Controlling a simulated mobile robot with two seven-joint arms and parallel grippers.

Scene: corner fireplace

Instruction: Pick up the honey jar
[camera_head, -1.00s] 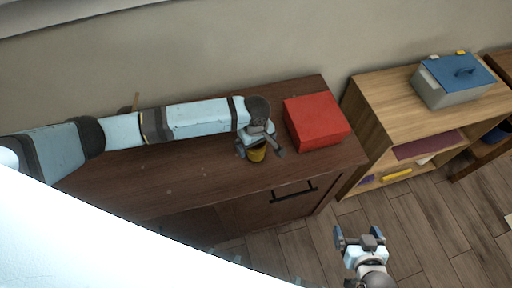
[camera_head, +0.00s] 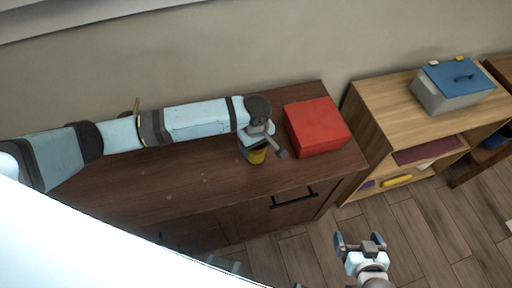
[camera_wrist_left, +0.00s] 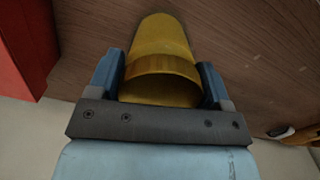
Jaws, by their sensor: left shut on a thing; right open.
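The honey jar, a yellow-amber cylinder (camera_head: 257,156), stands on the dark brown cabinet top, mostly hidden under my left gripper (camera_head: 262,146) in the head view. In the left wrist view the jar (camera_wrist_left: 161,50) sits between the two blue fingers of my left gripper (camera_wrist_left: 160,85), which is shut on it. I cannot tell whether the jar is clear of the cabinet top. My right gripper (camera_head: 361,245) is open and empty, over the wooden floor at the bottom right.
A red box (camera_head: 317,127) stands on the cabinet (camera_head: 190,180), just right of the jar. A lighter wooden shelf (camera_head: 385,105) stands to the right, with a grey bin with a blue lid (camera_head: 452,88) on top. The cabinet top in front is clear.

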